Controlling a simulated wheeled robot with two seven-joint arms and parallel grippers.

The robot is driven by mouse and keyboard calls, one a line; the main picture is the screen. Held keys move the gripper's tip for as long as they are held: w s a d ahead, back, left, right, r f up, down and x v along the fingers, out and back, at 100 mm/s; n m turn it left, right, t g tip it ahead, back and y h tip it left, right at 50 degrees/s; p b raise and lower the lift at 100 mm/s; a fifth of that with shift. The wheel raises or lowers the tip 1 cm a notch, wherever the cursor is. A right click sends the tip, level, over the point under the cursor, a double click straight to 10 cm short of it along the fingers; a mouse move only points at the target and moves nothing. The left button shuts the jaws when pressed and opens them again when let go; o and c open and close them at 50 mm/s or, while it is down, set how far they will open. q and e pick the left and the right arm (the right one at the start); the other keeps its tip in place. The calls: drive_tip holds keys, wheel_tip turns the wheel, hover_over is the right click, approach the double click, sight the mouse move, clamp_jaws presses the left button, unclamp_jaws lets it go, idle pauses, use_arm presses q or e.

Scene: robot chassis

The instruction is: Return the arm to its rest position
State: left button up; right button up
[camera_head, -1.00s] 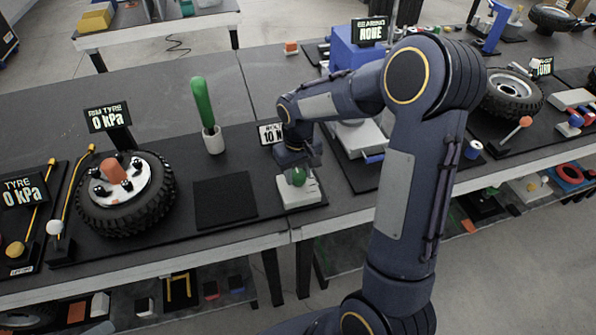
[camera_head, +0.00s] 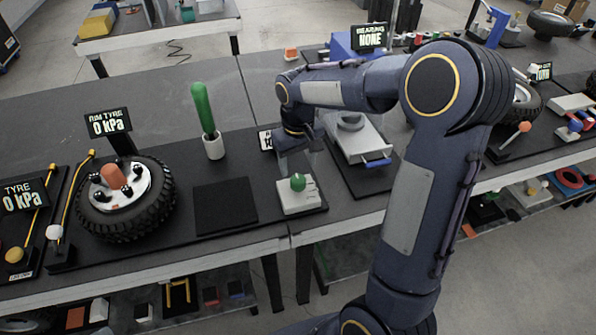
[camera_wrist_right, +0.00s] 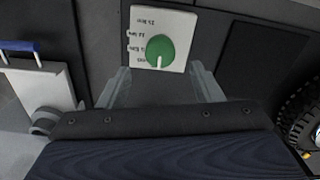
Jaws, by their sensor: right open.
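My right arm (camera_head: 408,205) reaches over the bench from the lower right and bends at a raised elbow. Its wrist hangs above and behind a pale block with a green knob (camera_head: 298,183). My right gripper (camera_wrist_right: 160,82) is open and empty. In the right wrist view its two fingers stand apart, on either side of the lower part of the pale block, and the round green knob (camera_wrist_right: 160,50) shows between and beyond them. In the head view the gripper is apart from the knob; its fingertips are hard to make out. My left gripper is not in view.
A tyre on a rim (camera_head: 125,195) lies at left by a kPa sign. A green-handled tool stands in a white cup (camera_head: 213,146). A black mat (camera_head: 225,205) lies empty. A grey device with a blue handle (camera_head: 358,142) stands behind my forearm. Shelves below hold loose parts.

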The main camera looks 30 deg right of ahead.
drive_tip(key=shift+r, duration=0.85)
drive_tip(key=shift+s+r, duration=0.1)
drive_tip(key=shift+s, duration=0.05)
drive_tip(key=s+a+r+t+y, duration=0.2)
drive_tip(key=s+a, duration=0.1)
drive_tip(key=s, duration=0.8)
drive_tip(key=s+a+r+m+t+y, duration=0.1)
drive_tip(key=s+a+r+t, duration=0.1)
drive_tip(key=s, duration=0.8)
drive_tip(key=shift+s+a+r+m+t+y, duration=0.15)
drive_tip(key=shift+s+a+m+t+y, duration=0.2)
drive_tip(key=shift+a+t, duration=0.6)
